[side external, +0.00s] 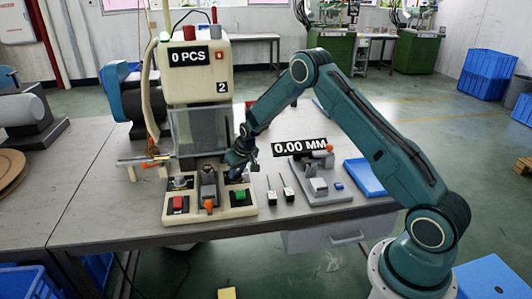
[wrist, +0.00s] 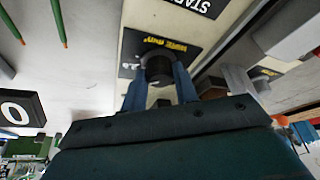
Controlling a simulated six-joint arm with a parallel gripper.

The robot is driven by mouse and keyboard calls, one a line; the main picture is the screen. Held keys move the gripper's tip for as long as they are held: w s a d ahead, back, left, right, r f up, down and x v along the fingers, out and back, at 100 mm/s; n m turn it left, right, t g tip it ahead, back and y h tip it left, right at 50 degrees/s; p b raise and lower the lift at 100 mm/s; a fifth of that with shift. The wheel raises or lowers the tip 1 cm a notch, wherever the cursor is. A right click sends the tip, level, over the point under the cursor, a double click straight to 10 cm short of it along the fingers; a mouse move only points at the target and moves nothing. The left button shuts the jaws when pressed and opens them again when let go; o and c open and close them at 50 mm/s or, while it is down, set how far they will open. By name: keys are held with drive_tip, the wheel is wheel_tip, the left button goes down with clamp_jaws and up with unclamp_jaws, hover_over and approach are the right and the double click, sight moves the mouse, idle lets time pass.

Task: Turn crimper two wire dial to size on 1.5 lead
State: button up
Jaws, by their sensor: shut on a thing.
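My gripper (wrist: 160,82) is shut on the dial, with one blue finger on each side. In the side view, my gripper (side external: 238,172) is at the right of the crimper's front panel and mostly hides the dial. The dial's setting cannot be read.
A red button (side external: 178,202), an orange-tipped lever (side external: 209,205) and a green button (side external: 240,197) are on the front panel. Two thin leads (side external: 271,196) stand to the right. A gauge (side external: 318,186) showing "0.00 MM" and a blue tray (side external: 366,178) are farther right.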

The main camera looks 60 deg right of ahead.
drive_tip(key=n+y, duration=0.1)
drive_tip(key=n, duration=0.1)
drive_tip(key=n+y, duration=0.1)
drive_tip(key=n, duration=0.2)
drive_tip(key=shift+d+n, duration=0.2)
drive_tip(key=shift+n, duration=0.1)
drive_tip(key=n+y, duration=0.1)
drive_tip(key=n, duration=0.1)
drive_tip(key=n+g+y, duration=0.1)
drive_tip(key=n, duration=0.2)
drive_tip(key=shift+d+n, duration=0.1)
drive_tip(key=shift+n, duration=0.2)
drive_tip(key=o, duration=1)
drive_tip(key=shift+r, duration=0.15)
